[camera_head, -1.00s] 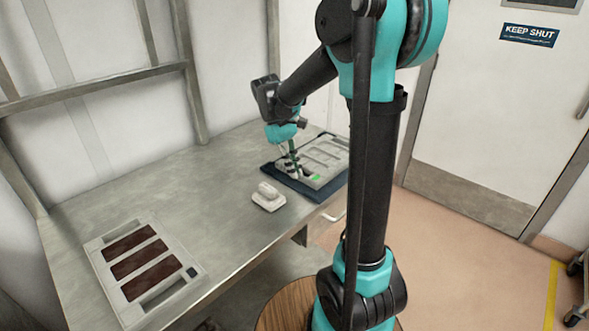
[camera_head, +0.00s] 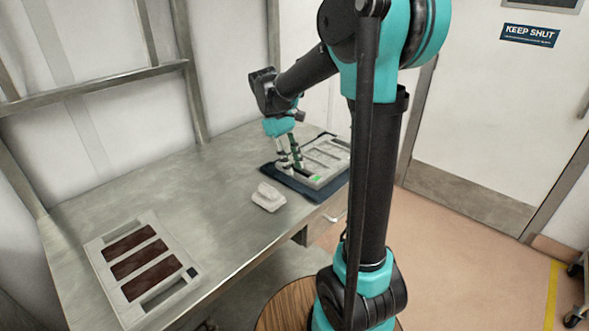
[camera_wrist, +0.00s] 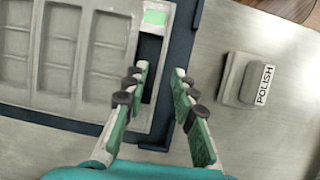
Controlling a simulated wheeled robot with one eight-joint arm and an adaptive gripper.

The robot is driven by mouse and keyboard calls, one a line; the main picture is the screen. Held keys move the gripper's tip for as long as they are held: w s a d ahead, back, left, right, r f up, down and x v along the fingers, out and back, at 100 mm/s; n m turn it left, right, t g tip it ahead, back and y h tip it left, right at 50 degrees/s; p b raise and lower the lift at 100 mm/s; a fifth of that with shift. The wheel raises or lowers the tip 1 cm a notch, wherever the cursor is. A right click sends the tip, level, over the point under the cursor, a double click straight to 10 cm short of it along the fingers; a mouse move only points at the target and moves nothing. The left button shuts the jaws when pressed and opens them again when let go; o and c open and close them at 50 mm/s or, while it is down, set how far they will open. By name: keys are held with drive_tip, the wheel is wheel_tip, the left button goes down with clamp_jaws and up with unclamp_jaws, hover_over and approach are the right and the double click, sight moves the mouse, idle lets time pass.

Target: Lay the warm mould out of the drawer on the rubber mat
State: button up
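A pale grey mould (camera_head: 335,148) with empty bars and a green patch lies on the dark blue rubber mat (camera_head: 273,173) at the bench's far end. In the wrist view the mould (camera_wrist: 84,52) looks flat, and the mat's edge (camera_wrist: 184,30) runs along its right side. My gripper (camera_head: 289,165) is just over the mould's near end. In the wrist view my gripper (camera_wrist: 159,73) has its fingers apart, with nothing held between them. Beneath the bench edge is a drawer handle (camera_head: 336,218); my arm partly hides the drawer, and I cannot tell how far it is open.
A second mould (camera_head: 93,246) with brown-filled bars lies at the bench's near left. A pale block marked POLISH (camera_wrist: 249,80) stands beside the mat; it also shows in the head view (camera_head: 268,197). The bench middle (camera_head: 180,190) is clear.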

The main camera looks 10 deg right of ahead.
drive_tip(key=v, duration=1)
